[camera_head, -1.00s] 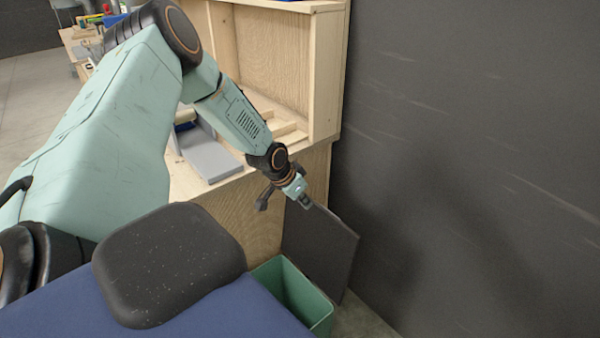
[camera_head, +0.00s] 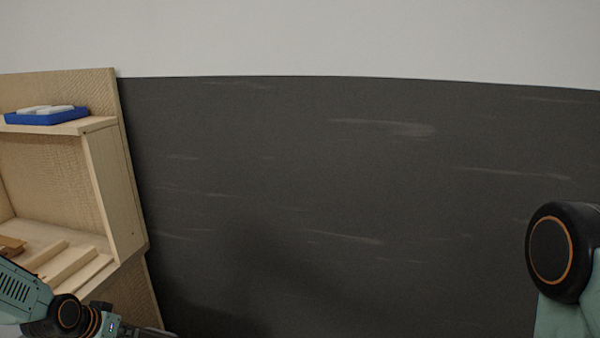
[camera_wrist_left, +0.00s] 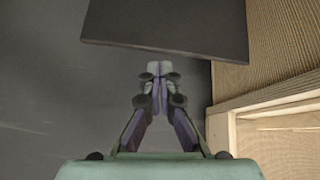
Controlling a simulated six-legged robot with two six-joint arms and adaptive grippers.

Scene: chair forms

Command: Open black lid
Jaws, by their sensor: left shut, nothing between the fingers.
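The black lid (camera_wrist_left: 170,22) shows as a dark flat panel at the top of the left wrist view, its straight edge just beyond my left gripper's fingertips. My left gripper (camera_wrist_left: 157,70) is shut and empty there; I cannot tell whether it touches the lid. In the head view only part of my left gripper (camera_head: 140,331) shows at the bottom left edge. The lid cannot be made out clearly there. The green bin is outside both current views. My right gripper is not in view; only part of my right arm shows at the right edge.
A wooden shelf unit (camera_head: 117,195) stands at the left, with a blue tray (camera_head: 45,118) on top. A dark scuffed wall panel (camera_head: 350,200) fills the middle and right. Wood (camera_wrist_left: 282,45) lies close on the right of the left wrist view.

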